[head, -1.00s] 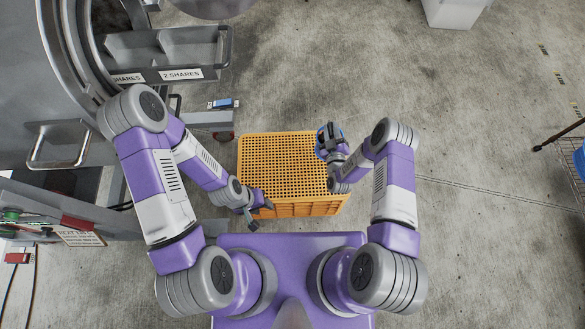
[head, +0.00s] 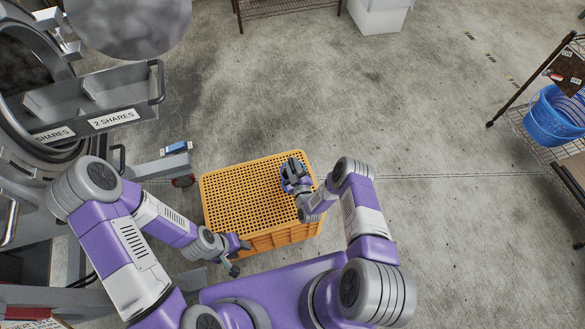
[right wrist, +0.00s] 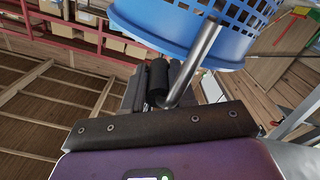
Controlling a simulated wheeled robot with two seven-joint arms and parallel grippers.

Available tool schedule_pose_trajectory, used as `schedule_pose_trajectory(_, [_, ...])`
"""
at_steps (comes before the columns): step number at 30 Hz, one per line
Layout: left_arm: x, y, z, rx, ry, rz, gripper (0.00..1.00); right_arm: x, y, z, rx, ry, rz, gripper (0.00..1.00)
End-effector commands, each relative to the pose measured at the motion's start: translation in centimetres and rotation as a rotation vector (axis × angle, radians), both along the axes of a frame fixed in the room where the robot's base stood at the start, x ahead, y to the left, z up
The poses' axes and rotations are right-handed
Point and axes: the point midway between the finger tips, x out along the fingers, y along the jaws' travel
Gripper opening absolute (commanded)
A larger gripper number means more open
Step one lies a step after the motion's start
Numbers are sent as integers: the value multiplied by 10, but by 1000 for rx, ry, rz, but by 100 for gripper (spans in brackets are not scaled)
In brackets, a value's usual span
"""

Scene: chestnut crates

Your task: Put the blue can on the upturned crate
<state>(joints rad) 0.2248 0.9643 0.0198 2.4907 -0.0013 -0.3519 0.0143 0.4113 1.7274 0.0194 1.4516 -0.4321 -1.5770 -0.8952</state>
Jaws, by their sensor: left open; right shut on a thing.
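The upturned crate (head: 225,203) is orange-yellow with a grid of holes on top; it stands on the floor ahead of me. In the right wrist view, a grey rod crosses in front of a blue lattice-walled thing; I cannot tell whether that is the can. My left gripper (head: 240,257) is open and empty by the crate's near left side.
A grey machine with labelled trays (head: 112,118) stands at the left. A small blue object (head: 176,147) lies on a grey ledge behind the crate. A wire rack at the right holds a blue basket (head: 552,118). The concrete floor between crate and rack is clear.

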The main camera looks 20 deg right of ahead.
Motion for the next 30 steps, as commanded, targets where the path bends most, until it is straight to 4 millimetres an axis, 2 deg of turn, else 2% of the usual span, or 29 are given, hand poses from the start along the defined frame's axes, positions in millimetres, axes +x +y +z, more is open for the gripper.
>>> schedule_pose_trajectory(1, [0, 0, -4, 0, 0, 0, 43, 1, 0, -5, 0, -5, -1, 0])
schedule_pose_trajectory(11, [0, 0, -2, 0, 0, 0, 43, 1, 0, -5, 0, -4, 0, 0])
schedule_pose_trajectory(12, [0, 0, -2, 0, 0, 0, 43, 0, 0, -6, 0, -1, 0, 28])
schedule_pose_trajectory(17, [0, 0, -2, 0, 0, 0, 43, 0, 0, -6, 0, -1, 0, 51])
schedule_pose_trajectory(27, [0, 0, -2, 0, 0, 0, 43, 0, 0, -3, 1, -1, 0, 51])
schedule_pose_trajectory(30, [0, 0, 5, 0, 0, 0, 43, -13, 0, -3, 1, 3, 2, 51])
